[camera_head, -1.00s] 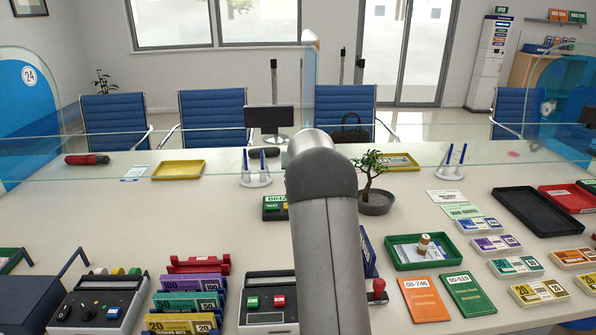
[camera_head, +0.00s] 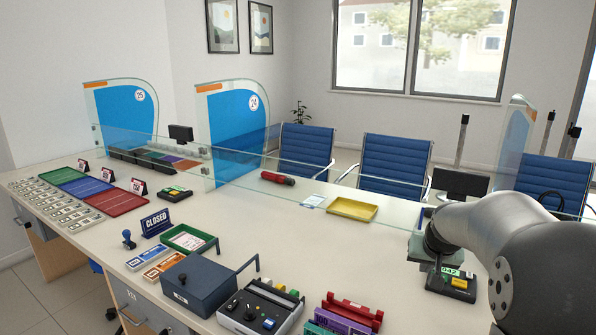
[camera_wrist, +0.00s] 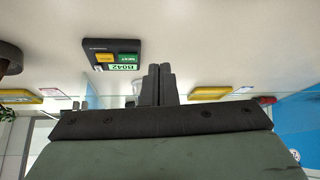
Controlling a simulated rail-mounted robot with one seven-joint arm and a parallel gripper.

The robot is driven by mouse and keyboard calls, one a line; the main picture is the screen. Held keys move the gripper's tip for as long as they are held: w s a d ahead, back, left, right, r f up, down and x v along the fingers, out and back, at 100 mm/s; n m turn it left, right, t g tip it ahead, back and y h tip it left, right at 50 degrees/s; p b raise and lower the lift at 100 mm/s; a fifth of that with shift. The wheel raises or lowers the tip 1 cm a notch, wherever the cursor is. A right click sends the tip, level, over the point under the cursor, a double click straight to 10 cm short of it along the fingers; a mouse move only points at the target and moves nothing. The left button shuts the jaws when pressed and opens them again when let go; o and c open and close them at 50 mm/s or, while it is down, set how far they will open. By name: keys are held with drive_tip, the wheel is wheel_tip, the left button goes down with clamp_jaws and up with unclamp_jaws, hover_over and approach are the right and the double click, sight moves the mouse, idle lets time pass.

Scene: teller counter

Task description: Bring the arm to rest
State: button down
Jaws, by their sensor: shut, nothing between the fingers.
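My arm reaches in from the right edge of the head view, bent over the counter (camera_head: 330,250). My gripper (camera_wrist: 155,84) is shut and empty, its two dark fingers together in the middle of the wrist view. In the head view its dark hand is partly hidden by my arm. A black ticket device (camera_head: 451,284) with a green 042 display and a yellow button lies on the counter close by the hand. It also shows in the wrist view (camera_wrist: 112,55), beside the fingers and apart from them.
A yellow tray (camera_head: 352,209) lies near the glass screen (camera_head: 230,155). A dark box (camera_head: 199,284), a keyed machine (camera_head: 260,308) and a red rack (camera_head: 352,310) stand along the near edge. A CLOSED sign (camera_head: 156,222) stands farther left. The middle of the counter is clear.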

drive_tip(key=s+a+f+n+g+p, duration=0.1)
drive_tip(key=s+a, duration=0.4)
drive_tip(key=s, duration=0.5)
drive_tip(key=s+a+f+n+g+y+p, duration=0.1)
drive_tip(key=s+a+g, duration=0.1)
drive_tip(key=s+a, duration=0.4)
drive_tip(key=s+a+f+n+g+p, duration=0.1)
drive_tip(key=s+a, duration=0.5)
drive_tip(key=s, duration=1)
drive_tip(key=shift+a+n+g+y, duration=0.25)
drive_tip(key=shift+n+g, duration=0.25)
drive_tip(key=shift+g, duration=0.3)
drive_tip(key=shift+w, duration=0.15)
